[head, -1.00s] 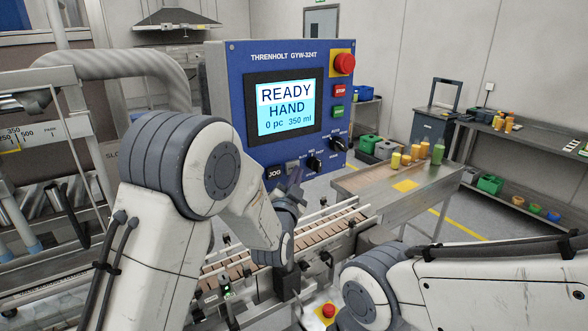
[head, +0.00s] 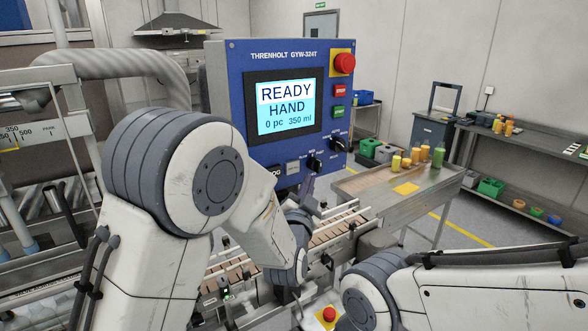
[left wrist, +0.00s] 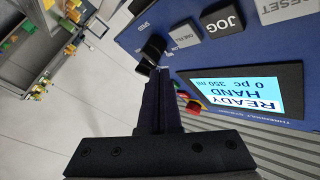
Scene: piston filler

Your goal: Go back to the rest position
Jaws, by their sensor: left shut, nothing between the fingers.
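My left arm comes in from the left in the head view, its bent elbow large in front of the machine. My left gripper (head: 307,189) is partly hidden behind its own wrist, just below the blue control panel (head: 225,75). In the left wrist view the dark fingers (left wrist: 164,78) are together with nothing between them. They point past the panel's black knobs (left wrist: 148,55), and I see no clear contact. My right arm lies across the lower right of the head view; its gripper is not seen.
The panel screen (head: 286,107) reads READY, HAND, 0 pc, 350 ml. A conveyor (head: 330,232) runs below the panel to a steel table (head: 360,187) with orange and green bottles. A red button (head: 329,314) on yellow sits at the bottom.

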